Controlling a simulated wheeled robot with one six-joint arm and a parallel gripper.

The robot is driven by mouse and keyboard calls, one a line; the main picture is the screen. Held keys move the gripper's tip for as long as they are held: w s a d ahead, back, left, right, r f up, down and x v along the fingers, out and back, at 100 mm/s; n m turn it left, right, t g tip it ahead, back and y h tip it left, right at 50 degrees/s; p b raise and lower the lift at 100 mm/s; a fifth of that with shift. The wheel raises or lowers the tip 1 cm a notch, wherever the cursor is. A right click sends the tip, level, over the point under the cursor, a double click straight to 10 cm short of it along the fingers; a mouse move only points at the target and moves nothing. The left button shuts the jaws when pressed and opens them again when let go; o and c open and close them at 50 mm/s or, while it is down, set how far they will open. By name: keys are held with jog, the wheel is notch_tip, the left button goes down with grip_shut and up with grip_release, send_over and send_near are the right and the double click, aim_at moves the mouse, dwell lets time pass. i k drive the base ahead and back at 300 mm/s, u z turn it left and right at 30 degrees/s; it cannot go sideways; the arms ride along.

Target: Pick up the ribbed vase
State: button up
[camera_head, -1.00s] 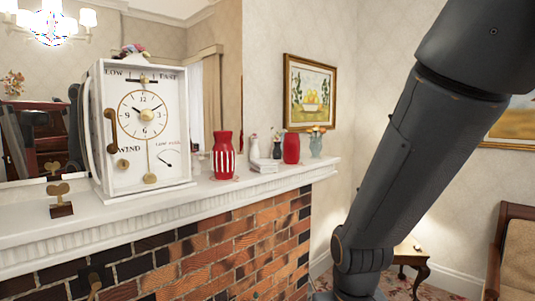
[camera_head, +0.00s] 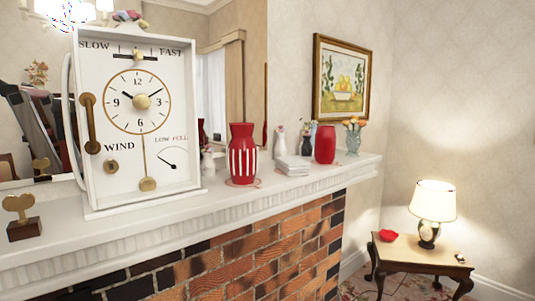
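A red vase with white vertical stripes (camera_head: 242,160) stands upright on the white mantel (camera_head: 225,203), to the right of the big white clock (camera_head: 138,120). It best fits the ribbed vase, though I cannot tell whether its stripes are raised. A plain red vase (camera_head: 325,146) stands farther along the mantel. A pale glass vase with flowers (camera_head: 352,141) stands at its far right end. My gripper is not in view, so I cannot see what it holds.
A small white figure (camera_head: 208,166) and white books (camera_head: 292,166) flank the striped vase. A brass key on a block (camera_head: 22,222) stands at the left. A side table (camera_head: 415,258) with a lamp (camera_head: 432,203) is at the lower right. A mirror backs the mantel.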

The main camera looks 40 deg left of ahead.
aim_at(242, 152)
jog(key=i, duration=0.3)
jog(key=u, duration=2.45)
